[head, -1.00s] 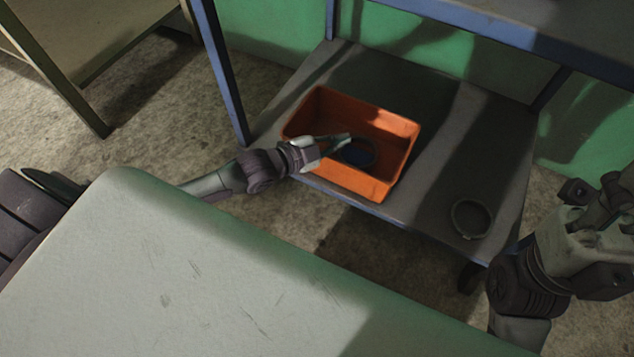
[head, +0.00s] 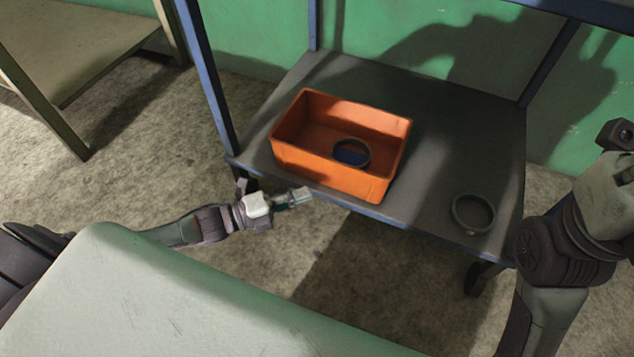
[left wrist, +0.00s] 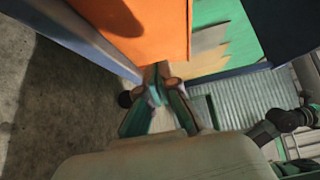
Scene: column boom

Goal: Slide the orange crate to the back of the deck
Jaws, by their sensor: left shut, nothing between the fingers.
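The orange crate (head: 330,176) sits on the grey lower deck (head: 440,130) of a blue-framed rack, near its front edge. A dark ring with blue inside it (head: 351,152) lies in the crate. My left gripper (head: 305,196) is shut and empty, just in front of the crate's near wall and by the deck's front edge. In the left wrist view the shut fingertips (left wrist: 157,72) point at the crate's orange wall (left wrist: 150,30); I cannot tell whether they touch it. My right arm shows at the right, but its fingertips are not clear.
A dark ring (head: 473,213) lies on the deck to the right of the crate. Bare deck lies behind and to the right of the crate, with blue posts (head: 208,80) at the corners. Another table (head: 70,50) stands at the far left.

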